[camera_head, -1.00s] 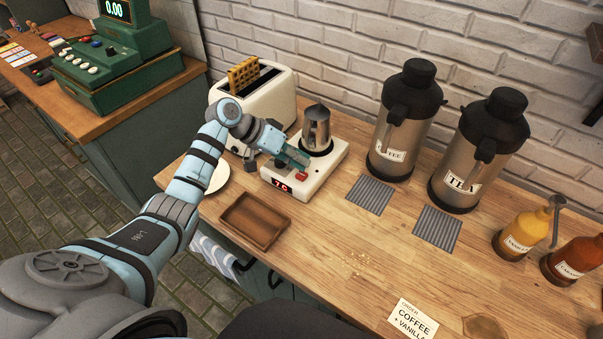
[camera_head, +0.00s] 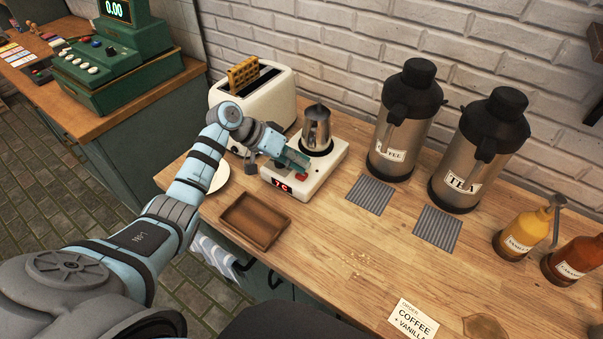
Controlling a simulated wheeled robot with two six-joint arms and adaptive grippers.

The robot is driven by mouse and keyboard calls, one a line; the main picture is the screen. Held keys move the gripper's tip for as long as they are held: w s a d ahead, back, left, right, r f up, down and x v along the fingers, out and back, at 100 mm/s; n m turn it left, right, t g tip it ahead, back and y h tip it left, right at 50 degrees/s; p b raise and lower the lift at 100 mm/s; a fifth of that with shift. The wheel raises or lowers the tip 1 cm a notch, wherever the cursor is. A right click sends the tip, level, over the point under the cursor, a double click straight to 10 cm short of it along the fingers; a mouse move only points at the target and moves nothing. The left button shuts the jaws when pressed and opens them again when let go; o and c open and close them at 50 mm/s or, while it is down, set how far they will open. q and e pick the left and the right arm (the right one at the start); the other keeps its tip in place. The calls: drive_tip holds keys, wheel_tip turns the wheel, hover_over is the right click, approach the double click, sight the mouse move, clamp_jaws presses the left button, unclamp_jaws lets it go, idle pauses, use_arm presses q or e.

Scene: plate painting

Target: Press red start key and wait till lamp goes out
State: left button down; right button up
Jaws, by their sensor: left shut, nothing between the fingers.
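A white appliance (camera_head: 325,172) with a metal pitcher (camera_head: 317,131) on top stands on the counter. A red key (camera_head: 301,176) is on its upper face, and a lit red display (camera_head: 282,185) on its front. My left gripper (camera_head: 297,165) is shut and empty, with its fingertips just over the appliance beside the red key. I cannot tell whether they touch the key. No separate lamp can be made out at this size. My right gripper is not in view.
A toaster (camera_head: 285,97) with a waffle stands behind my left arm. A brown tray (camera_head: 280,228) and a white plate (camera_head: 220,180) lie in front. Coffee (camera_head: 408,125) and tea (camera_head: 478,155) dispensers stand to the right.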

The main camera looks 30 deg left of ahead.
use_arm(q)
drive_tip(key=shift+f, duration=0.5)
drive_tip(key=shift+r, duration=0.15)
idle(0.4)
drive_tip(key=shift+r+p, duration=0.8)
wheel_tip(320, 180, up, 3)
drive_tip(key=p, duration=0.3)
drive_tip(key=shift+r, duration=0.1)
drive_tip(key=shift+r+p, duration=0.4)
drive_tip(key=shift+r, duration=0.55)
